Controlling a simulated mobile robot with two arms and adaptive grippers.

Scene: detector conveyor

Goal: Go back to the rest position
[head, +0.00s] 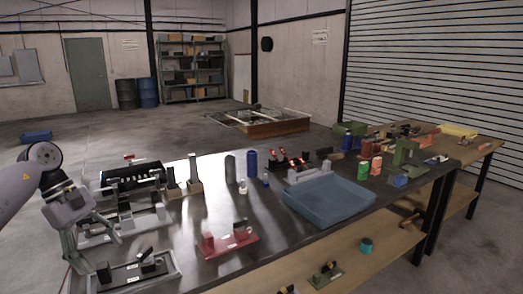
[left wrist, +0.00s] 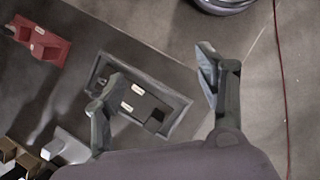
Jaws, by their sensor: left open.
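My left gripper (head: 96,250) hangs over the near left corner of the table (head: 215,240). Its fingers are spread apart with nothing between them, as the left wrist view (left wrist: 155,85) also shows. A grey tray with a dark inside (head: 133,274) lies below the gripper and also shows in the left wrist view (left wrist: 178,102). I cannot tell the exact gap between the fingers and this tray. My right gripper is not in view.
A red fixture (head: 228,244) and a blue tray (head: 330,203) stand on the table. Grey fixtures (head: 120,228) stand just behind my left gripper. A blue cylinder (head: 252,163) stands mid-table. A wooden bench (head: 462,152) adjoins at right.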

